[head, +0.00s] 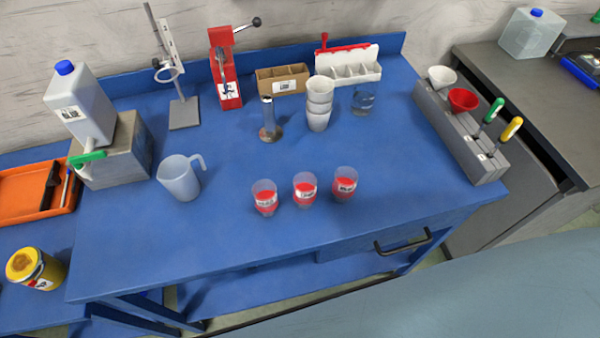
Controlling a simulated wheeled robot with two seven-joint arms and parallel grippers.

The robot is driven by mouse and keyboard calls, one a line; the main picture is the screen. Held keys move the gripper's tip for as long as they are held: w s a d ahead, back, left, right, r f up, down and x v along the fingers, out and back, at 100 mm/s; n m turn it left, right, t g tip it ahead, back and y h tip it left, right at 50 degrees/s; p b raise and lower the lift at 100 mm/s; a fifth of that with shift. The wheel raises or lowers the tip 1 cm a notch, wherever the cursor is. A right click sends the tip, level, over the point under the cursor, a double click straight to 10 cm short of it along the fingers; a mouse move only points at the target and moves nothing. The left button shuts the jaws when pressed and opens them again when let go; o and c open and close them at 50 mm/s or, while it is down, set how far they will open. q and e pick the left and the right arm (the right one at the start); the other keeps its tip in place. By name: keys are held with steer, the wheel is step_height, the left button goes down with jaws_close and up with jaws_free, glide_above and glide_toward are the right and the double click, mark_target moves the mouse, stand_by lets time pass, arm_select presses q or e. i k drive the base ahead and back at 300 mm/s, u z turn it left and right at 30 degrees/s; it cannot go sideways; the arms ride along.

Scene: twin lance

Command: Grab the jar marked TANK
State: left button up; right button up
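Three clear jars with red contents and white labels stand in a row on the front middle of the blue table (130,235). They are a left jar (265,197), a middle jar (304,189) and a right jar (344,184). Dark print shows on their labels, but it is too small to read, so I cannot tell which one says TANK. The jars stand upright and apart from each other. Neither of my grippers is in the head view.
A clear pitcher (180,178) stands left of the jars. Behind them are a metal cylinder (268,122), stacked white cups (319,104) and a glass beaker (363,99). A grey rack (460,135) lines the right edge. The table front before the jars is clear.

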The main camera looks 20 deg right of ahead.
mark_target(305, 182)
steer(key=k, duration=1)
steer(key=u, duration=1)
steer(key=i, duration=1.2)
steer(key=z, duration=1.75)
